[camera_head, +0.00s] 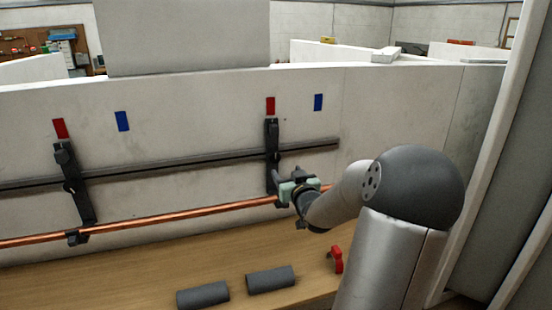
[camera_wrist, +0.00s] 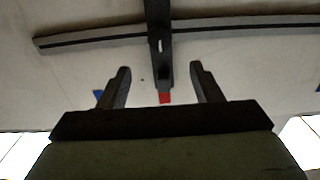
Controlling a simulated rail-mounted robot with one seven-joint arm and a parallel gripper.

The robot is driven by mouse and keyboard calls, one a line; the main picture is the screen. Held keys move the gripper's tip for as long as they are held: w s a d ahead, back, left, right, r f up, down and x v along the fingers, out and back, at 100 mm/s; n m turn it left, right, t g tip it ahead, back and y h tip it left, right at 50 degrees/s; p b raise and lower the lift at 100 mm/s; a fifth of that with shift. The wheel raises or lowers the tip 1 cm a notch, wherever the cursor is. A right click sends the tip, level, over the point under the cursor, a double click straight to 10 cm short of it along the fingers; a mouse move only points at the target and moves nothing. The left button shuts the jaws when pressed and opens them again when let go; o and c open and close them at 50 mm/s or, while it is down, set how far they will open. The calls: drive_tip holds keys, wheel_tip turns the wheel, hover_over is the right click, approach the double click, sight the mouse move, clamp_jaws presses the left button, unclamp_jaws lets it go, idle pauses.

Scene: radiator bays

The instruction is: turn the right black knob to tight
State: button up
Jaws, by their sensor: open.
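The right black bracket (camera_head: 271,135) stands upright on the white wall panel below a red mark. In the head view my gripper (camera_head: 281,180) is at its lower part, and I cannot make out the right black knob clearly there. In the wrist view the bracket (camera_wrist: 157,15) comes down from the top edge. A small pale mark shows on its dark middle, where the knob (camera_wrist: 160,46) seems to be. My gripper (camera_wrist: 160,68) is open, its two fingers apart on either side of the bracket's end, with nothing between them touching. The knob's setting is unclear.
A dark rail (camera_head: 170,162) and a copper pipe (camera_head: 160,219) run along the panel. A second black bracket (camera_head: 72,190) is at the left. Two grey cylinders (camera_head: 203,295) (camera_head: 270,279) and a red item (camera_head: 336,259) lie on the wooden bench (camera_head: 130,285).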

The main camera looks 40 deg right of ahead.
sight(276, 158)
drive_tip(key=p+x, duration=0.1)
drive_tip(key=x, duration=1)
drive_tip(key=shift+w+d+p, duration=0.1)
drive_tip(key=shift+w+p, duration=0.1)
drive_tip(key=shift+p, duration=0.15)
drive_tip(key=c, duration=1)
